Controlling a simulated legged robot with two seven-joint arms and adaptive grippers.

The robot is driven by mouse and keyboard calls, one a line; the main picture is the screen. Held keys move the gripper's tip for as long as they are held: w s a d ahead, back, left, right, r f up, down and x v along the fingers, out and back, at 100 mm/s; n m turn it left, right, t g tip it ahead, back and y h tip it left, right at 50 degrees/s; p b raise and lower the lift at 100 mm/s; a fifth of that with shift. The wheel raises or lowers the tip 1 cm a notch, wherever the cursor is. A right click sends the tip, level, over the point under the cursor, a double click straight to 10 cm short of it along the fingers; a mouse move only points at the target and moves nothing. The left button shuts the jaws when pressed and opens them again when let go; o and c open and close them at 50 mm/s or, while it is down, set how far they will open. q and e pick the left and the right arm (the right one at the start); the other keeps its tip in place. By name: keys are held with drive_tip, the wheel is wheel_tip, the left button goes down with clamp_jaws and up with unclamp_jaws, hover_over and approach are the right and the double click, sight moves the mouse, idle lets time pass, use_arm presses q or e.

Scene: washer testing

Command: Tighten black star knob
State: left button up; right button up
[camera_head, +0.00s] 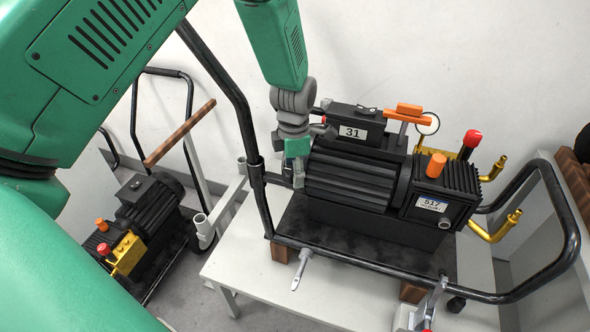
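A black pressure-washer unit (352,178) with a ribbed motor sits on a dark base inside a black tube frame, on a white table. My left gripper (298,178) points down at the left end of the motor, close to or touching it. Its fingers are small and partly merge with the machine, so I cannot tell whether they are open or shut. I cannot make out the black star knob; it may be hidden behind the gripper or lost against the black parts.
The black tube frame (244,115) rises just left of my gripper. An orange handle (409,112), a red knob (472,138) and brass fittings (505,226) stick out on the right. A second similar machine (145,215) stands lower left. The white table (245,268) is mostly clear at front left.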

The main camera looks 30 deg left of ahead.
use_arm(q)
drive_tip(key=shift+a, duration=0.2)
drive_tip(key=c, duration=0.6)
drive_tip(key=shift+a+f, duration=0.1)
drive_tip(key=shift+a, duration=0.1)
drive_tip(key=shift+c, duration=0.7)
use_arm(e)
drive_tip(key=shift+a+r, duration=0.1)
drive_tip(key=shift+a, duration=0.2)
